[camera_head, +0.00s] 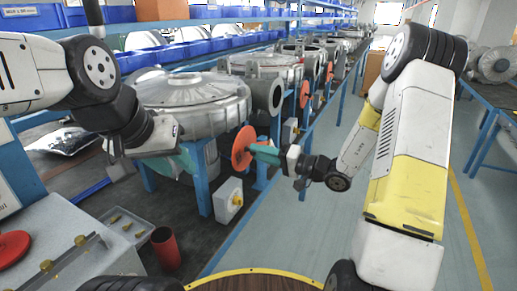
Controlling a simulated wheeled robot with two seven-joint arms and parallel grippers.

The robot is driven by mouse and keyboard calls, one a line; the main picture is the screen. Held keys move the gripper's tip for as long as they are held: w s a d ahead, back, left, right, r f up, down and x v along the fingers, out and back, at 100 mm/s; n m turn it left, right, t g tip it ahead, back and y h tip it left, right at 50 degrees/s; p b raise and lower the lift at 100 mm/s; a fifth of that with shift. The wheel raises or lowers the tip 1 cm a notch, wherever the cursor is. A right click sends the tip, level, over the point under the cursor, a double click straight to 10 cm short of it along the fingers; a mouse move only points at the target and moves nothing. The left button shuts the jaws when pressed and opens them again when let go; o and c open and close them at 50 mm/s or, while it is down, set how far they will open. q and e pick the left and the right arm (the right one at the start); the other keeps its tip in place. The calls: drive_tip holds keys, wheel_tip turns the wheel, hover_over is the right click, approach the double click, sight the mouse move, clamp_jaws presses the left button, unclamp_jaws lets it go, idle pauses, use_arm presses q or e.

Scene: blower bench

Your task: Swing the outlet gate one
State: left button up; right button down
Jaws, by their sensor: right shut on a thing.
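The outlet gate (241,149) is a round orange-red disc below and to the left of the open round outlet (270,96) of the nearest grey blower (190,103). The disc stands clear of the outlet mouth. My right gripper (265,152), with teal fingers, reaches in from the right and is shut on the gate at the disc's right side. The exact grip point is too small to make out. My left gripper (168,135) is in front of the blower's left side, away from the gate; its finger opening cannot be made out.
More blowers with red discs (304,94) recede along the blue-framed bench. A red cup (165,248) and a tray (119,228) are at the lower left. The aisle floor (300,230) is open.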

drive_tip(key=c, duration=1.1)
unclamp_jaws()
drive_tip(key=shift+f, duration=0.2)
drive_tip(key=v, duration=0.7)
drive_tip(key=shift+s+d, duration=0.25)
drive_tip(key=shift+d, duration=0.1)
drive_tip(key=shift+r, duration=0.1)
